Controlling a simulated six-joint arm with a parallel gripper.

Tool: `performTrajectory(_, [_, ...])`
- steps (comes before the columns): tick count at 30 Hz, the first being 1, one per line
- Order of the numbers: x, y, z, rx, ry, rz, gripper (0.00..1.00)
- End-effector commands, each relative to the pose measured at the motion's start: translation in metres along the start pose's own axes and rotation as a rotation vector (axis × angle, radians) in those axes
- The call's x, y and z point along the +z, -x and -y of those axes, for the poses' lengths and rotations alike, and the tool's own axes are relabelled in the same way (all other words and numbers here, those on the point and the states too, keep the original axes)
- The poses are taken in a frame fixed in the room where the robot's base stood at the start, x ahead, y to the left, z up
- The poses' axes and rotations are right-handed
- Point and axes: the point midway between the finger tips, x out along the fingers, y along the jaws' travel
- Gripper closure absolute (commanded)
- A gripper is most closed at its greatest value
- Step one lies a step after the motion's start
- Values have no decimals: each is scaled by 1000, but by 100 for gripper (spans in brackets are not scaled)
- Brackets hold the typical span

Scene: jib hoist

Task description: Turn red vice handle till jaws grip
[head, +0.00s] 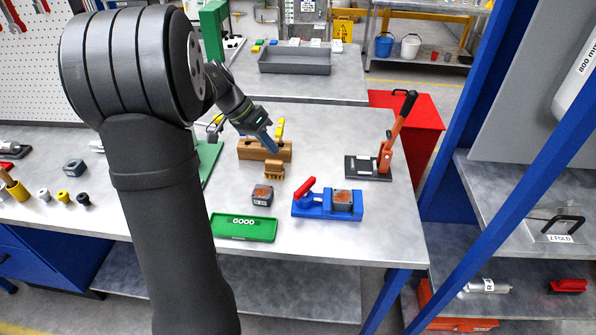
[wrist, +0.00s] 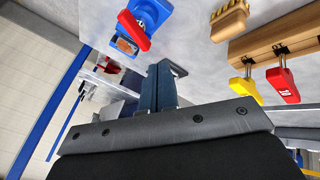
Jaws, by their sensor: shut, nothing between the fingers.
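The blue vice (head: 312,209) sits near the front right of the bench, and it also shows upside down at the top of the wrist view (wrist: 158,10). Its red handle (head: 305,187) slants up at the vice's left end; it shows in the wrist view too (wrist: 134,30). A grey block with a brown top (head: 343,200) sits in the vice at its right end. I cannot tell whether the jaws touch it. My gripper (head: 273,146) is shut and empty, behind and left of the vice, above the wooden rack; its fingers (wrist: 160,85) are clear of the handle.
The wooden rack (head: 251,153) holds a yellow padlock (wrist: 245,88) and a red padlock (wrist: 283,84). A brush (head: 273,169), another block (head: 262,195) and a green GOOD tray (head: 243,238) lie left of the vice.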

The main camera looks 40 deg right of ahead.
Motion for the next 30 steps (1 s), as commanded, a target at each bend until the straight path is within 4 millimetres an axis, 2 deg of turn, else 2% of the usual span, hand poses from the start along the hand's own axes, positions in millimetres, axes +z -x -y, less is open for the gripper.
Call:
performTrajectory(3, [8, 2, 17, 21, 8, -71, 100])
performTrajectory(8, [9, -3, 21, 28, 4, -97, 100])
performTrajectory(11, [8, -16, 20, 29, 3, -95, 100])
performTrajectory(23, [0, -100, 18, 30, 3, -91, 100])
performTrajectory(27, [-2, -107, -3, 27, 1, -94, 100])
performTrajectory(30, [-2, -111, -11, 26, 3, -94, 100])
